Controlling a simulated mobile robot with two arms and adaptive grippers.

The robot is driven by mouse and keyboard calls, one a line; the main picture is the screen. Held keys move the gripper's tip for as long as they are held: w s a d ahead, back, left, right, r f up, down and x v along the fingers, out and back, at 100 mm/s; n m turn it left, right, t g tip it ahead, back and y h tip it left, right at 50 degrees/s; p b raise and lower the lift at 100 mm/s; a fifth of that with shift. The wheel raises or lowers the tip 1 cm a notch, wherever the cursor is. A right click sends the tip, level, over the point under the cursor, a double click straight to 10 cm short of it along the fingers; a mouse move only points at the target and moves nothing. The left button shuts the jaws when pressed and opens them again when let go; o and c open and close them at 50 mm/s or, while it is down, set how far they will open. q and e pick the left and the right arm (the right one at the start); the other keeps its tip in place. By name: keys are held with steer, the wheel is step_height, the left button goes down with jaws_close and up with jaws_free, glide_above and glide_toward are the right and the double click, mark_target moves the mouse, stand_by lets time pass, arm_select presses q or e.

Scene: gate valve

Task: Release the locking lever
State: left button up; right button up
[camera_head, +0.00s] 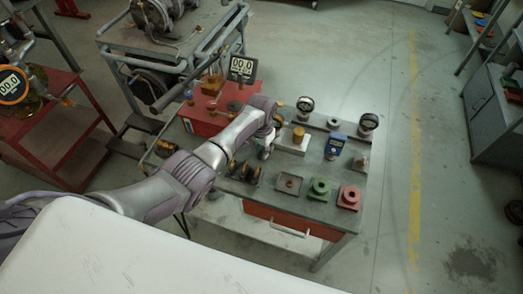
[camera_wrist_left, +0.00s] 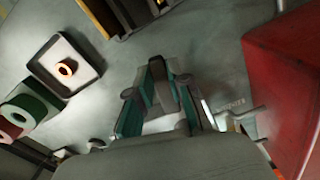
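My left gripper (camera_head: 266,150) reaches down over the middle of the grey workbench (camera_head: 305,228). In the left wrist view, its teal-sided fingers (camera_wrist_left: 160,88) point over the bare bench top. I cannot tell how far apart they are. A white part (camera_wrist_left: 162,125) shows behind the fingers, with pale pieces (camera_wrist_left: 232,121) to their right; contact cannot be told. I cannot make out the locking lever for certain; my arm and gripper hide part of the bench. My right gripper is not in view.
A small tray (camera_head: 289,185), green flange (camera_head: 319,189) and red flange (camera_head: 349,197) sit near the front edge. Dial gauges (camera_head: 305,105) stand farther back.

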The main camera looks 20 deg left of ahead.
arm_select(q)
jaws_close()
steer(key=shift+d+r+n+p, duration=0.1)
steer(key=shift+d+n+p, duration=0.1)
steer(key=shift+n+p, duration=0.15)
steer(key=shift+s+d+n, duration=0.1)
steer(key=shift+d+n, duration=0.3)
steer(key=shift+n, duration=0.75)
steer(key=o, duration=0.7)
jaws_free()
steer(key=shift+c, duration=0.2)
